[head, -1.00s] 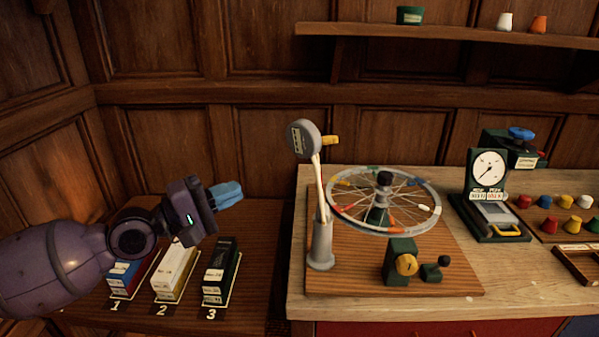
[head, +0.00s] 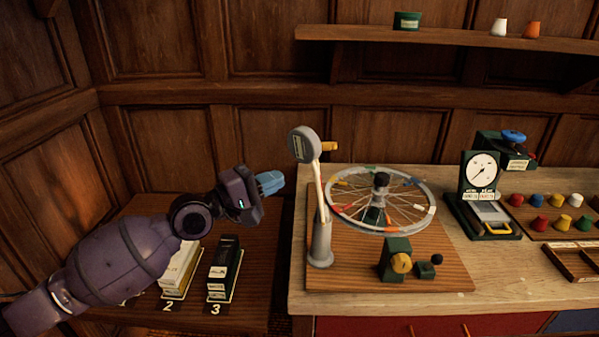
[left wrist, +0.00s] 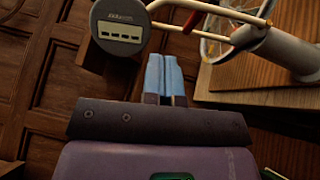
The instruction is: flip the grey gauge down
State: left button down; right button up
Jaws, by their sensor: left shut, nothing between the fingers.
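The grey gauge (head: 304,144) is a round head on a pale arm, standing raised on a grey post (head: 320,243) at the left of the wheel board. A yellow tip sticks out on its right side. In the left wrist view the gauge (left wrist: 120,24) shows its labelled face at the upper left, with the post (left wrist: 287,52) at the upper right. My left gripper (head: 270,183) has blue fingers, shut and empty, to the left of the gauge and a little lower, apart from it. The fingers (left wrist: 164,75) also show in the left wrist view. My right gripper is not in view.
A spoked wheel (head: 382,202) with coloured marks stands beside the post on a wooden board (head: 350,277). A dial instrument (head: 482,175) and coloured knobs are to the right. Boxes (head: 222,268) sit on the lower left table, below my left arm.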

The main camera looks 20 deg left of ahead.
pick_arm(q)
jog(key=d, duration=0.1)
jog(key=w+d+p, duration=0.1)
jog(key=d, duration=0.1)
jog(key=d+p, duration=0.1)
jog(key=d, duration=0.1)
jog(key=shift+w+d+r, duration=0.1)
jog(key=shift+w+r, duration=0.3)
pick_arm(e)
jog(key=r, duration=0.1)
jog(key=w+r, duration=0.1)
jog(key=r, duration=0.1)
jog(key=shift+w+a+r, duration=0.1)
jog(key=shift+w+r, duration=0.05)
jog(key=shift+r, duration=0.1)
